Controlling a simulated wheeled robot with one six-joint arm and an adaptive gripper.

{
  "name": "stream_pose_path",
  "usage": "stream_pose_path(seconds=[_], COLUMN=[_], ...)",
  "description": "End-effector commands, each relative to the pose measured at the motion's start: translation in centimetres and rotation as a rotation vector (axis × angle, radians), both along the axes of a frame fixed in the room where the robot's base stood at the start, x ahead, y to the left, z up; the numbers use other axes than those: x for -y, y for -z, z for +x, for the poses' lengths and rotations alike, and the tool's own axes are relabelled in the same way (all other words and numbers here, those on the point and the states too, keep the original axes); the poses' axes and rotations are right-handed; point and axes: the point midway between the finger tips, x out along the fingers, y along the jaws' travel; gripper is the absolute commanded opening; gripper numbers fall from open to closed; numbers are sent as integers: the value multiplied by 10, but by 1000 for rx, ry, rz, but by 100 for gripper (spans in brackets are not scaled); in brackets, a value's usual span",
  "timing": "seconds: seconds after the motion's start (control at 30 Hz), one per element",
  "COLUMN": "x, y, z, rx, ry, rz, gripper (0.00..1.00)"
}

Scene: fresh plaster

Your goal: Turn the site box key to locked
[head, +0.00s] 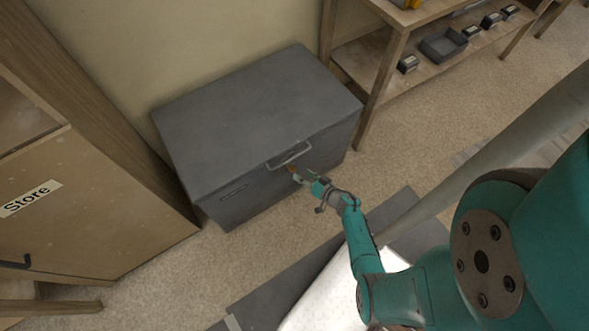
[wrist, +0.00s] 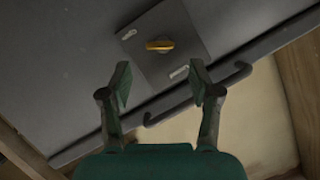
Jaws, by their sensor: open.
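The site box (head: 255,125) is a dark grey chest with a closed lid, standing on the floor against the wall. A grey handle (head: 288,156) runs along its front lid edge and shows as a dark bar in the wrist view (wrist: 198,94). The yellow key (wrist: 160,45) sits on a grey square plate (wrist: 185,62) on the box front, between two small pale marks too small to read. My gripper (wrist: 161,80) is open and empty, facing the plate. The key lies just beyond the fingertips, roughly centred between them, apart from both. In the head view my gripper (head: 303,176) partly hides the key.
A wooden store cabinet (head: 85,205) labelled "Store" stands left of the box. A wooden shelf unit (head: 395,75) with a grey tray (head: 443,45) and small dark items stands to the right. The floor in front of the box is partly clear.

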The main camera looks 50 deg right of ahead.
Motion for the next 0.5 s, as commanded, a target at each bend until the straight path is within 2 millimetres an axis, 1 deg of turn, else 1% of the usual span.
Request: stream_pose_path(seconds=[0.03,0.2,0.4,0.5], x=[-1,2,3,3], y=[3,12,17,19], z=[10,34,50,52], rx=[0,0,1,-1], ry=[-5,-2,-1,0], rz=[2,2,1,0], gripper=[62,62,62,62])
